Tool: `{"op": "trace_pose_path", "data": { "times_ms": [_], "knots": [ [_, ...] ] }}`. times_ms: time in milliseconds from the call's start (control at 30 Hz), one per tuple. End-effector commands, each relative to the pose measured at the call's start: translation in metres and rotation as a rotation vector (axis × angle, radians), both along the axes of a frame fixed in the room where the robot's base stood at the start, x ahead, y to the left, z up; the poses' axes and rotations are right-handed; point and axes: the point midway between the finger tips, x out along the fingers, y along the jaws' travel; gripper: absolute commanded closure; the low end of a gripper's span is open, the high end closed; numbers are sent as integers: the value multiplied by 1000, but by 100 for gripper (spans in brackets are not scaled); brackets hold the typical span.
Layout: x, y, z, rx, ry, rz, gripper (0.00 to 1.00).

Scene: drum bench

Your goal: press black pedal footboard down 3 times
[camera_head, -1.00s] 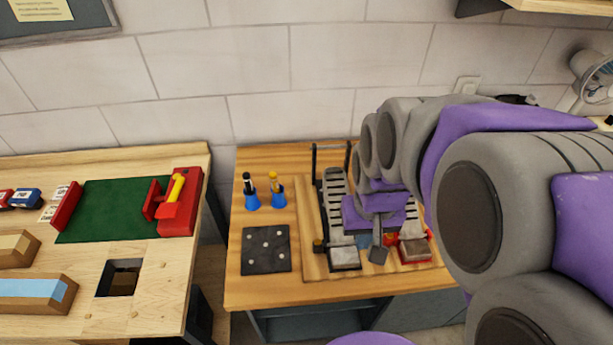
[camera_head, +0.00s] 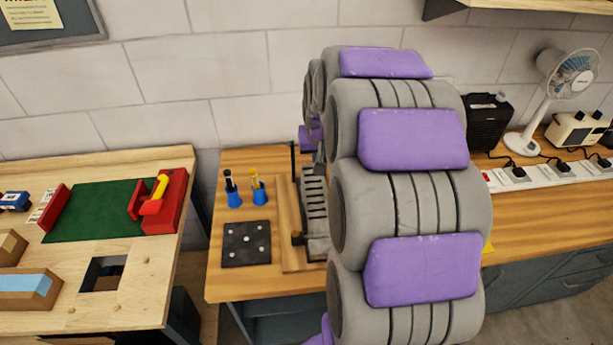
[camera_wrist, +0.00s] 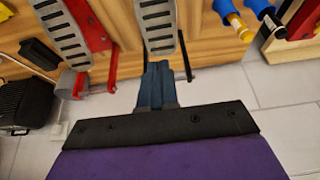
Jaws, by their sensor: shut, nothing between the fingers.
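The black pedal's slotted grey footboard (camera_head: 313,203) is on its wooden board in the head view, partly hidden behind my arm. In the wrist view, a slotted footboard with dark posts beside it (camera_wrist: 158,24) is at top centre. My gripper (camera_wrist: 157,66) is shut and empty, its blue-grey fingers pointing at the near end of that footboard. I cannot tell whether they touch it. A second slotted footboard on a red base (camera_wrist: 65,35) is to the left in the wrist view. In the head view my arm hides that second pedal and most of my gripper.
Two blue holders with sticks (camera_head: 258,192) and a dark dotted pad (camera_head: 246,244) stand left of the pedal. A fan (camera_head: 560,82), a black box (camera_head: 489,122) and a power strip (camera_head: 548,176) are on the right. A tiled wall (camera_head: 240,75) closes the back.

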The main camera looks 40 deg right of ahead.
Motion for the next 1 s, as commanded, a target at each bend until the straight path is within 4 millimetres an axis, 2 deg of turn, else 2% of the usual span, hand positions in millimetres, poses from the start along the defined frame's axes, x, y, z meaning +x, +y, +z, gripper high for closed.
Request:
{"op": "trace_pose_path", "data": {
  "times_ms": [267, 467, 667, 1000],
  "knots": [
    [1, 0, -2, 0, 1, 1, 100],
    [7, -3, -19, 1, 2, 1, 100],
    [17, -10, -49, 2, 4, 1, 100],
    [39, -24, -111, 3, 5, 1, 100]
  ]
}}
